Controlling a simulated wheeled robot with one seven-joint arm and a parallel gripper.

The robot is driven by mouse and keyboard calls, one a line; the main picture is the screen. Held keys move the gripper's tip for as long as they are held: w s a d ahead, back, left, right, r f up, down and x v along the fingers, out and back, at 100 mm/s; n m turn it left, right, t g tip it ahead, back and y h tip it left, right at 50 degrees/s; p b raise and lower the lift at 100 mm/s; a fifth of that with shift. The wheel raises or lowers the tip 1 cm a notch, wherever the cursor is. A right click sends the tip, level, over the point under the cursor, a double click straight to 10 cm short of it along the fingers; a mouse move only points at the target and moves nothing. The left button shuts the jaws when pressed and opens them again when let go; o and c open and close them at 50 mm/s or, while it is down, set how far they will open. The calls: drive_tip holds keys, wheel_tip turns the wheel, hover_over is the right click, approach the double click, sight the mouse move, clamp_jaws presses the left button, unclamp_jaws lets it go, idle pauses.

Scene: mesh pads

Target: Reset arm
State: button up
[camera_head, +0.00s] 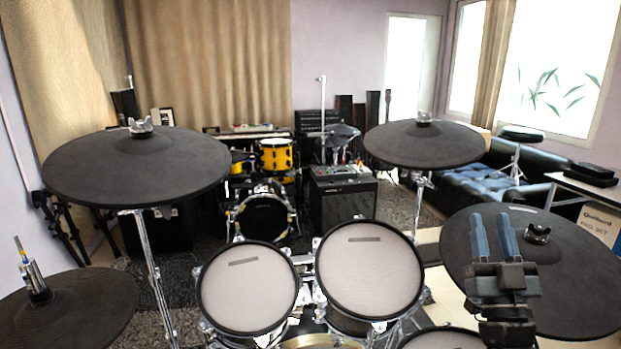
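My gripper (490,218) is at the lower right of the head view, with its two blue fingers pointing up in the picture. A gap shows between the fingers, so it is open, and nothing is between them. It appears in front of the black right-hand cymbal pad (585,270) and hides part of it. I cannot tell how far the gripper is from the pad.
Two pale mesh drum pads (370,268) (248,288) stand in the middle foreground. Black cymbal pads are at upper left (135,170), lower left (70,318) and upper right (424,145). Behind are a yellow drum (277,155), an amplifier (343,203) and a dark sofa (485,180).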

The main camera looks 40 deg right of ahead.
drive_tip(key=s+a+f+n+t+y, duration=0.1)
drive_tip(key=s+a+f+n+y, duration=0.1)
drive_tip(key=a+f+n+y, duration=0.4)
drive_tip(key=s+a+f+n+t+y, duration=0.1)
drive_tip(key=a+f+y, duration=0.3)
drive_tip(key=a+y, duration=0.5)
drive_tip(key=s+a+f+g+y, duration=0.2)
drive_tip(key=s+a, duration=0.4)
drive_tip(key=a, duration=0.3)
drive_tip(key=s+a+f+n+g+y, duration=0.1)
drive_tip(key=s+a+f+g+y, duration=0.1)
drive_tip(key=s+a, duration=0.5)
drive_tip(key=shift+s+a+f+g, duration=0.25)
drive_tip(key=shift+a+f+g, duration=0.05)
drive_tip(key=shift+a+g, duration=0.6)
drive_tip(key=shift+s, duration=0.1)
